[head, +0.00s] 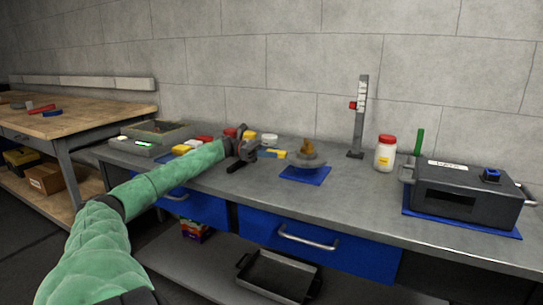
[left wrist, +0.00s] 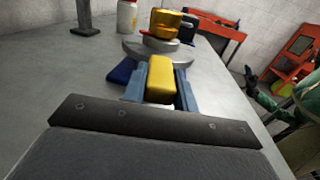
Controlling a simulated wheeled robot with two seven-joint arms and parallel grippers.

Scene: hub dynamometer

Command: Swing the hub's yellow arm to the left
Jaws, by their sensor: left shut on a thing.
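The hub (head: 303,160) is a grey round disc on a blue mat (head: 305,175), with a brownish-yellow block on top. It also shows in the left wrist view as a grey disc (left wrist: 150,48). Its yellow arm (head: 279,154) points left in the head view, towards my left gripper (head: 262,153). In the left wrist view the yellow arm (left wrist: 160,78) lies between the blue-grey fingers of my left gripper (left wrist: 161,88), which is shut on it. My right gripper is not in view.
A red-lidded jar (head: 385,155) and an upright gauge post (head: 360,118) stand right of the hub. A dark machine (head: 465,192) sits on the bench's right end. Yellow, red and white items and a grey tray (head: 160,133) lie behind my left arm. The bench front is clear.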

